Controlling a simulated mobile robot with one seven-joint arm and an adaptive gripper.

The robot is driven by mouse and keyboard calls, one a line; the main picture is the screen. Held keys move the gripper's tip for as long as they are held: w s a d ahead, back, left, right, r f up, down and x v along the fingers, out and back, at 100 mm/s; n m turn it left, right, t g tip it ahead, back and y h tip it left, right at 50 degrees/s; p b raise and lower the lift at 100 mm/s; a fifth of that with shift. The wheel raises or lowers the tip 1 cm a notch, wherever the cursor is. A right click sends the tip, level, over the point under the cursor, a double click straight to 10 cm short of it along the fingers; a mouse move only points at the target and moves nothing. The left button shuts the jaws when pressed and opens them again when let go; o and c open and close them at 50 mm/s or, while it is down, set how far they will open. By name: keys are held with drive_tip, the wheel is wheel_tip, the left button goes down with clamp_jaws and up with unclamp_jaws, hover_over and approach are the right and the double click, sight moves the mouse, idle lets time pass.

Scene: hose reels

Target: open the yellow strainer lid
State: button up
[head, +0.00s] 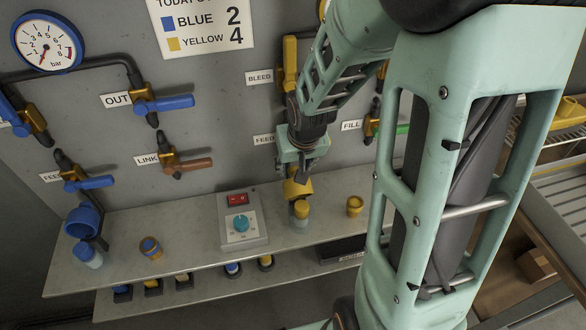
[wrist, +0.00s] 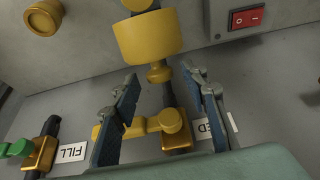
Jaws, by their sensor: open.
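The yellow strainer (head: 297,188) hangs on the wall above the shelf, partly covered by my gripper in the head view. In the wrist view its wide yellow body (wrist: 148,38) is at the top, with a small yellow knob (wrist: 158,74) on the side toward me. My gripper (wrist: 160,76) is open, its two dark-blue fingers on either side of the space before the knob. Whether a finger touches the knob cannot be told. In the head view my gripper (head: 302,162) is just above the strainer. How the lid sits is not clear.
A shelf (head: 200,221) runs below, with a control box (head: 240,221) and a yellow cup (head: 355,206). A yellow valve handle (wrist: 137,128) lies close to the fingers. A green-handled valve (wrist: 40,150) is at the left of the wrist view.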

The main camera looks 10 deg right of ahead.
drive_tip(key=shift+w+f, duration=0.15)
drive_tip(key=shift+f, duration=0.25)
clamp_jaws()
